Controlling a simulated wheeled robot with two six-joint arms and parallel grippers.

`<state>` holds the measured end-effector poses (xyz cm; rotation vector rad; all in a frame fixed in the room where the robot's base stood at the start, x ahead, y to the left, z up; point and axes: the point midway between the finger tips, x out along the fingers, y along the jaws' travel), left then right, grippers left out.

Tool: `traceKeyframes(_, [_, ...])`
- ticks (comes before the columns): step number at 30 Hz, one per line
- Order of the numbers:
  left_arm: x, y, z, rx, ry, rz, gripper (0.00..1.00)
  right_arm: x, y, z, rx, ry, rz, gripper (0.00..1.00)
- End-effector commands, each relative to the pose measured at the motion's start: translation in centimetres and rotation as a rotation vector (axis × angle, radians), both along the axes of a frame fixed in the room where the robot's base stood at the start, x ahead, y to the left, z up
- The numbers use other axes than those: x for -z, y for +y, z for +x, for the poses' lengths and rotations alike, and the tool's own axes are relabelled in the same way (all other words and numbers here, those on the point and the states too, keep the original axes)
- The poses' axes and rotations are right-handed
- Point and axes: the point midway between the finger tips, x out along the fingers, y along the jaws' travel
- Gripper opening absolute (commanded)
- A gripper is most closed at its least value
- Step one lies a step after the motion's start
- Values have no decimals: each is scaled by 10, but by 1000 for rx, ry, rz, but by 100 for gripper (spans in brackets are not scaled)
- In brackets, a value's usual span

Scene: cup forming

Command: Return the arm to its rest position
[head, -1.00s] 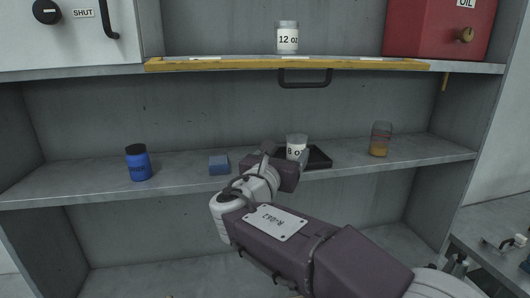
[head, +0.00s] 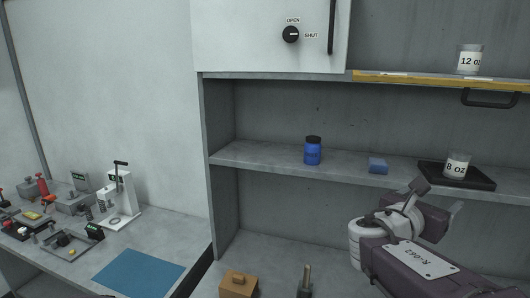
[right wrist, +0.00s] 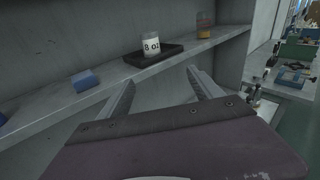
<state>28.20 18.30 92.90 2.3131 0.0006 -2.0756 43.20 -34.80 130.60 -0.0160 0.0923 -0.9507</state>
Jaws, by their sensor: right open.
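My right arm comes in from the lower right of the head view, with its right gripper (head: 436,196) in front of the shelf and below the dark tray. In the right wrist view the two fingers of this gripper (right wrist: 160,85) are spread apart with nothing between them. The cup marked 8 oz (head: 457,166) stands upright on the black tray (head: 483,180) on the middle shelf, apart from the fingers. The cup also shows in the right wrist view (right wrist: 151,47). My left gripper is not in view.
The middle shelf (head: 260,160) also holds a blue jar (head: 313,152) and a blue block (head: 378,165). A 12 oz cup (head: 469,60) stands on the upper shelf. A cup with brown contents (right wrist: 205,24) stands further right. A bench with a blue mat (head: 138,272) is at left.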

Motion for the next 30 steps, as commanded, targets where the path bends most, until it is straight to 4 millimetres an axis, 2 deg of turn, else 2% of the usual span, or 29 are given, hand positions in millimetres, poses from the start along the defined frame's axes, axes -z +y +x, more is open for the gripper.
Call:
traceKeyframes(8, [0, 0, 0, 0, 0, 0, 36, 93, -7, -15, 73, 121, 222, 75])
traceKeyframes(11, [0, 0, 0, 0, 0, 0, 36, 136, -4, -27, 124, 144, 360, 75])
traceKeyframes(14, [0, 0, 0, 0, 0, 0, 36, 190, 6, -48, 210, 146, 553, 75])
traceKeyframes(17, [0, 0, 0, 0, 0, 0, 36, 255, 29, -82, 380, 103, 826, 75])
traceKeyframes(18, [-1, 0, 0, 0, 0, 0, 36, 283, 44, -100, 485, 61, 960, 75])
traceKeyframes(20, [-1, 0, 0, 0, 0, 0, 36, 321, 74, -127, 694, -43, 1172, 75])
traceKeyframes(21, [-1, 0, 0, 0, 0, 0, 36, 342, 96, -144, 864, -143, 1306, 75])
traceKeyframes(23, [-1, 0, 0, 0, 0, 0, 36, 362, 127, -160, 1113, -320, 1463, 75])
traceKeyframes(25, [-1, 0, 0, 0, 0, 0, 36, 374, 155, -166, 1375, -545, 1584, 75])
traceKeyframes(27, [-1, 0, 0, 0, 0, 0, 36, 376, 170, -160, 1568, -752, 1655, 75])
traceKeyframes(30, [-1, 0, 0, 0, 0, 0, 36, 375, 174, -150, 1667, -901, 1685, 75])
